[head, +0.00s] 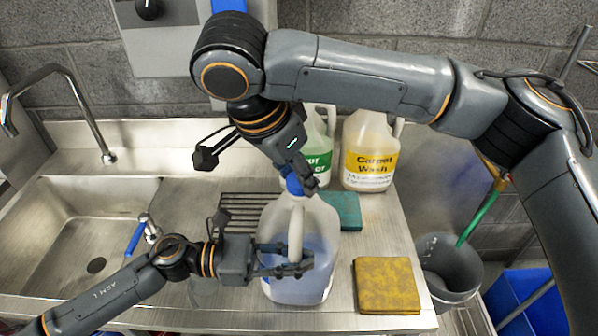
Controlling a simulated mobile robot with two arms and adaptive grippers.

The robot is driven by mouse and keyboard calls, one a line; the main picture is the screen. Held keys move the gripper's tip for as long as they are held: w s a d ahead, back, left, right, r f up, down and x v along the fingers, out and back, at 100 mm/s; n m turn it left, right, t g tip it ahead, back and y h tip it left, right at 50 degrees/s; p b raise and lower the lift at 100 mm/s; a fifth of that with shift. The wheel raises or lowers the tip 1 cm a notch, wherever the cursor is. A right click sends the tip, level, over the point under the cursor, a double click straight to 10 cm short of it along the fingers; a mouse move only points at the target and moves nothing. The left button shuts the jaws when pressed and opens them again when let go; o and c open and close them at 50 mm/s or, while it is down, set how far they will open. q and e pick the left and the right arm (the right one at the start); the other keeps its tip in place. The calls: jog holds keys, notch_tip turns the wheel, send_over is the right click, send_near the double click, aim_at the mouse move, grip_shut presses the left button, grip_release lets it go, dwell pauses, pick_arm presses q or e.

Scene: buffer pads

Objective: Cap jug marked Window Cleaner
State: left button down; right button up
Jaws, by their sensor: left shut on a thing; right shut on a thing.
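A translucent jug (324,224) with pale blue liquid stands upright near the counter's front edge, its handle toward me. No label shows on this side, so its name cannot be read. My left gripper (292,260) is shut on the jug's handle from the left. My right gripper (298,180) reaches down from above and is shut on a blue cap (292,186) at the jug's mouth. The fingers partly hide the cap, and I cannot tell whether it is seated on the neck or just above it.
A green-label jug (316,160) and a yellow-label Carpet Wash jug (368,150) stand behind. A teal pad (345,210) and a yellow sponge (386,285) lie to the right. The sink (70,225) is left; a grey bucket (448,262) stands beyond the counter's right edge.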

jog(key=m+g, duration=0.1)
jog(key=m, duration=0.1)
jog(key=m+h, duration=0.1)
jog(key=m, duration=0.2)
jog(key=shift+w+a+g, duration=0.1)
jog(key=shift+w+g, duration=0.1)
jog(key=shift+g, duration=0.2)
jog(key=m+g, duration=0.1)
jog(key=m, duration=0.3)
jog(key=shift+w, duration=0.1)
jog(key=o, duration=0.7)
jog(key=shift+r, duration=2.25)
